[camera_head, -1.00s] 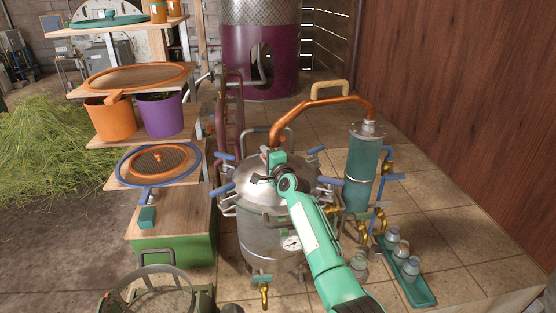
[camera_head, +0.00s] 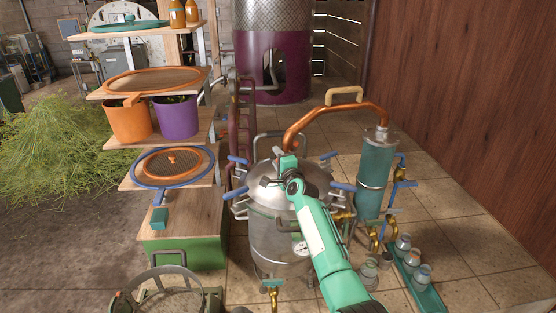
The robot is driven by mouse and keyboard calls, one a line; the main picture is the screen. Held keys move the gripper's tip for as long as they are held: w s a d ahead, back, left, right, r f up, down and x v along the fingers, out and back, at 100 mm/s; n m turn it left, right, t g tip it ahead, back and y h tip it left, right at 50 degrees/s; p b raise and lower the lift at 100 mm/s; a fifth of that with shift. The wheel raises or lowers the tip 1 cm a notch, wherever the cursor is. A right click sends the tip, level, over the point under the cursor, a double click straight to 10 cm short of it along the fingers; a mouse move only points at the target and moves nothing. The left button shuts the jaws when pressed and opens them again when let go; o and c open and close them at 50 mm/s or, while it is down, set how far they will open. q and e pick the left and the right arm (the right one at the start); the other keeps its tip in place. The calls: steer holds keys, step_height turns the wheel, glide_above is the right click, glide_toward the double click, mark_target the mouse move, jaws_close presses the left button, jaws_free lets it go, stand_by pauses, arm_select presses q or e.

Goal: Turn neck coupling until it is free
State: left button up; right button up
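The steel still pot (camera_head: 270,232) stands on the tiled floor near the middle, with a domed lid and blue-handled clamps around its rim. A copper pipe (camera_head: 338,111) rises from the top of the lid and arches right to a teal condenser (camera_head: 374,172). The neck coupling at the foot of the pipe is mostly hidden behind my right gripper. My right gripper (camera_head: 289,163) is at the neck, its green arm reaching in from the bottom. Its fingers are too small and covered to tell whether they grip the coupling. My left gripper is not in view.
A wooden shelf unit (camera_head: 180,215) with sieves and buckets stands close on the left. Glass jars in a green tray (camera_head: 428,293) and brass taps are on the right. A round metal hoop (camera_head: 165,275) is at bottom left. Tiled floor is open at the right.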

steer(key=shift+d, duration=0.1)
steer(key=shift+s+d+r+p, duration=0.1)
steer(key=shift+s+d+p, duration=0.15)
steer(key=shift+s+p, duration=0.5)
steer(key=p+v, duration=0.6)
steer(key=v, duration=0.6)
steer(key=shift+s+a, duration=0.1)
steer(key=shift+s, duration=0.05)
